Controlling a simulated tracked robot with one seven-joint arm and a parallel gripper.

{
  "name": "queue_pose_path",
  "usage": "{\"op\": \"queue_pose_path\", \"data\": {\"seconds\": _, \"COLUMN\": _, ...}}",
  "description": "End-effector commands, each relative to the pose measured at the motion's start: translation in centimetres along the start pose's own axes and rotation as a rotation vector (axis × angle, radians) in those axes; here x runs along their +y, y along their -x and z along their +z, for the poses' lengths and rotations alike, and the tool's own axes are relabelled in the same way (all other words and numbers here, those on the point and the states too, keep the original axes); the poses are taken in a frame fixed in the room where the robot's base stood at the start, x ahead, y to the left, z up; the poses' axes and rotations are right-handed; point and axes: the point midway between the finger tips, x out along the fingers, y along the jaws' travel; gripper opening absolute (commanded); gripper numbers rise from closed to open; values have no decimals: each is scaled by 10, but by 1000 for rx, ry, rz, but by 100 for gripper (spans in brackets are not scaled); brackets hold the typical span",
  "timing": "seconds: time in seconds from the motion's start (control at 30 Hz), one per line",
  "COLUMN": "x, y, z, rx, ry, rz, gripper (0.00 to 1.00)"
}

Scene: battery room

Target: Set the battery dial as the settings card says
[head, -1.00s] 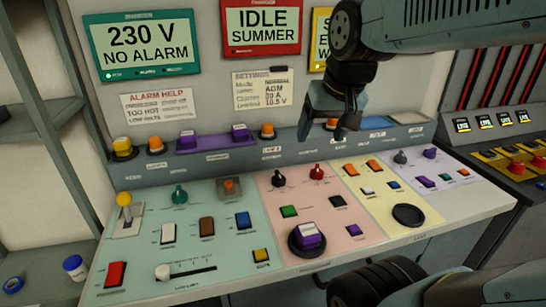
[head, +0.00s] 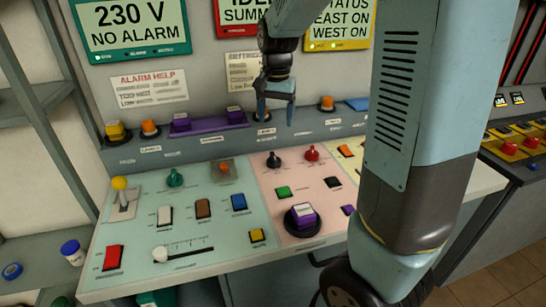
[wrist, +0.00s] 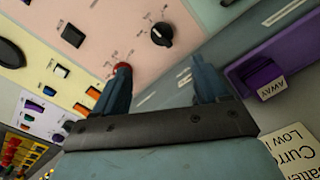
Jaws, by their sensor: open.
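The settings card (head: 243,70) hangs on the back wall, its right part hidden behind my arm in the head view. Part of it also shows in the wrist view (wrist: 288,152), with battery, current and low limit lines but no readable values. A black dial (head: 274,159) and a red dial (head: 312,153) stand on the pink panel; I cannot read which is the battery dial. The black dial is clear in the wrist view (wrist: 161,34); the red one (wrist: 122,66) shows just beyond a fingertip. My gripper (head: 277,112) is open and empty, above the back of the pink panel.
A teal dial (head: 175,177) and a yellow-topped lever (head: 120,190) stand on the left panel. A round black base with a purple block (head: 303,216) is at the pink panel's front. Buttons and a purple tray (head: 207,120) line the back ledge.

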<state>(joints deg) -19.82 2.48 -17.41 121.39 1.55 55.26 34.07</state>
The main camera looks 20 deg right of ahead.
Motion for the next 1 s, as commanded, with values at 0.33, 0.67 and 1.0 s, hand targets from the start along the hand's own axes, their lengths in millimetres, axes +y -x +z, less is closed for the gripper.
{"op": "queue_pose_path", "data": {"seconds": 0.33, "x": -7, "y": -23, "z": -5, "rx": -11, "ry": -24, "rz": 20, "gripper": 74}}
{"op": "queue_pose_path", "data": {"seconds": 0.67, "x": -6, "y": -79, "z": -4, "rx": -12, "ry": -24, "rz": 21, "gripper": 74}}
{"op": "queue_pose_path", "data": {"seconds": 1.0, "x": -5, "y": -130, "z": -4, "rx": -10, "ry": -22, "rz": 19, "gripper": 74}}
